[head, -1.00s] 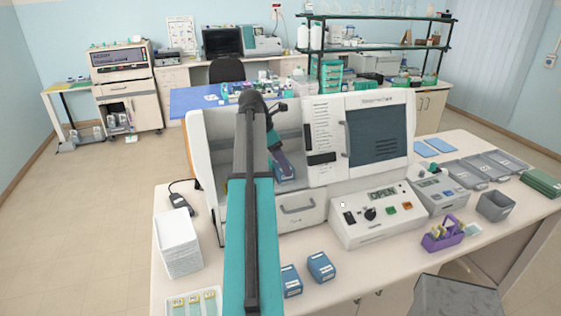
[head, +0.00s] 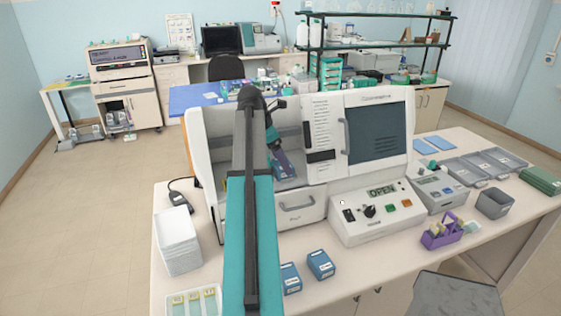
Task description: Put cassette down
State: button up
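My gripper (head: 283,166) is inside the open left bay of the white machine (head: 312,208). It hangs at a slant near the bay's floor, partly behind my own arm. A dark blue shape shows at its tip, but it is too small to tell whether this is the cassette or part of the gripper. I cannot see clearly whether the fingers are open or shut, or whether anything touches the bay floor.
Two blue boxes (head: 320,264) lie on the bench in front of the machine. A white stack of trays (head: 177,241) stands at the left. A control box (head: 377,213) with an "OPEN" display, a purple rack (head: 441,236) and a grey bin (head: 494,203) are at the right.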

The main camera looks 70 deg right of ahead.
jog(key=shift+b+v, duration=2.35)
jog(key=shift+v, duration=3.6)
